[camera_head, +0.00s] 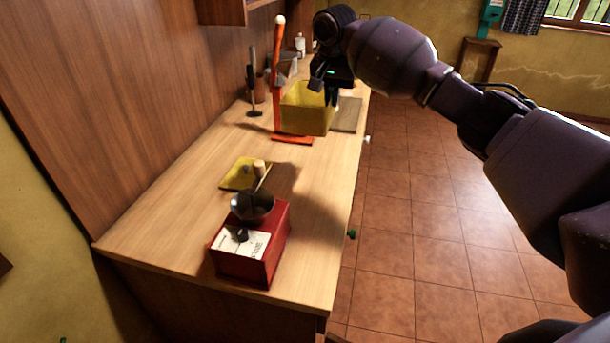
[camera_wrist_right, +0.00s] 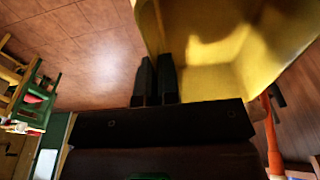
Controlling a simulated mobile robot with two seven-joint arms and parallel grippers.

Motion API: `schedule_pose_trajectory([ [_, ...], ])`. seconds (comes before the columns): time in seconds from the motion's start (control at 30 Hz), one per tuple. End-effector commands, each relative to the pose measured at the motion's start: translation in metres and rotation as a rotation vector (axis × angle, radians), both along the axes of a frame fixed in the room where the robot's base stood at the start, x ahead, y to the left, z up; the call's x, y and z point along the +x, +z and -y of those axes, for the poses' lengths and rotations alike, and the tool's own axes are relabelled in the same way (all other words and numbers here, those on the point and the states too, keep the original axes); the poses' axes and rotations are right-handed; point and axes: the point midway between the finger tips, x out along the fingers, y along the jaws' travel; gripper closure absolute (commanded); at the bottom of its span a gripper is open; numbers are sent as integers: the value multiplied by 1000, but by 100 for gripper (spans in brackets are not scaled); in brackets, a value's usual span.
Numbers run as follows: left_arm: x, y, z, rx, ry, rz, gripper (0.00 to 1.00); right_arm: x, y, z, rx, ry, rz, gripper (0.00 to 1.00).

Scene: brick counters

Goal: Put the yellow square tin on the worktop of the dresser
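The yellow square tin (camera_head: 303,121) is open-topped and upright at the far part of the dresser's wooden worktop (camera_head: 160,222). Its base appears at worktop level; I cannot tell whether it is touching. My right gripper (camera_head: 329,92) is at the tin's far right rim. In the right wrist view, my right fingers (camera_wrist_right: 155,80) are close together, with the edge of the tin's wall (camera_wrist_right: 152,25) running down between them. The tin's yellow inside fills the upper right there. My left gripper is not in view.
A flat olive-grey panel (camera_head: 347,114) lies to the right. The near-left worktop is clear.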

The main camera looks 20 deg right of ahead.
Motion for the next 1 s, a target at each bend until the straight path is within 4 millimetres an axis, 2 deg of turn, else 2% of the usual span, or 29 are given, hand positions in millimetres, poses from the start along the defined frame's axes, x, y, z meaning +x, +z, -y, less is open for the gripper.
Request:
schedule_pose_trajectory([
  [0.17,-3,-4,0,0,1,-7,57,0,-25,0,0,0,-3,100],
  [0.6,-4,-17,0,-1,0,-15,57,-1,-118,0,0,0,-4,100],
  [0.73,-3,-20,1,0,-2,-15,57,0,-135,0,0,0,-1,100],
  [1.0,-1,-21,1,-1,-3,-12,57,0,-149,0,0,0,0,100],
])
